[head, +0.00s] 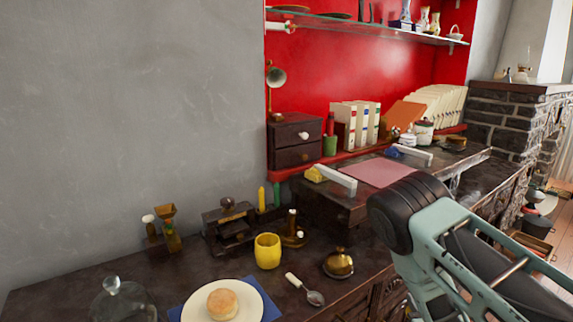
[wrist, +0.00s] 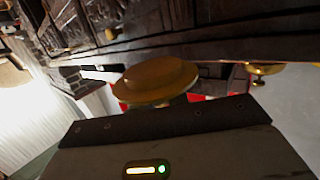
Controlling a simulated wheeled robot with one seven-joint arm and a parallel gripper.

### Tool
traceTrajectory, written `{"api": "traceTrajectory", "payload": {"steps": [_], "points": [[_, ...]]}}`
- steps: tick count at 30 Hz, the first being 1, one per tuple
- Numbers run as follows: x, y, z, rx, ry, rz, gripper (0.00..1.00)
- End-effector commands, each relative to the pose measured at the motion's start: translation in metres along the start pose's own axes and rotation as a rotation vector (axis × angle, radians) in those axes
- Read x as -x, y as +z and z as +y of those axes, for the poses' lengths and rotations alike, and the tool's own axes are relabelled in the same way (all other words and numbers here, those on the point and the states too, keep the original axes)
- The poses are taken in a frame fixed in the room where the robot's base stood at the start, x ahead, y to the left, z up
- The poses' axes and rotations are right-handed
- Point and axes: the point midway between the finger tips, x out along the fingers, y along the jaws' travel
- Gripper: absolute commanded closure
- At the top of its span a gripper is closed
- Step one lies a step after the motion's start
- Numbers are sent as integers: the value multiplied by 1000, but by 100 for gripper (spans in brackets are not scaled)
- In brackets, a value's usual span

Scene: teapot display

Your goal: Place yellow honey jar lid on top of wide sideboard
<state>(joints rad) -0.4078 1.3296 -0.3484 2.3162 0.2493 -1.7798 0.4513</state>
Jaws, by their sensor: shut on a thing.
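The yellow honey jar lid (wrist: 155,82) shows in the wrist view as a round, shallow, golden-yellow disc, tilted, just beyond the dark edge of my gripper (wrist: 168,104). My gripper is shut on it; the fingertips are mostly hidden. In the head view my arm fills the lower right, and the gripper and lid are not visible. A dark wooden sideboard (head: 60,285) runs along the grey wall in the foreground. A raised dark wooden top (head: 330,207) continues behind it to the right. I cannot tell which is the wide sideboard.
The foreground top holds a yellow cup (head: 267,252), a plate with a bun (head: 222,304), a spoon (head: 308,291), a gold lidded pot (head: 338,263) and a glass dome (head: 122,300). A pink mat (head: 380,173) lies farther back. Bare wood shows at left.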

Motion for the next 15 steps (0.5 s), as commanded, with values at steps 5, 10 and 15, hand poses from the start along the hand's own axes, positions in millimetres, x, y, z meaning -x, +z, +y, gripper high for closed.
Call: {"api": "traceTrajectory", "payload": {"steps": [5,10,15], "points": [[-1,-5,-3,4,-7,13,100],[2,-28,0,-2,-1,19,100],[6,-51,-1,-2,-1,17,100]]}}
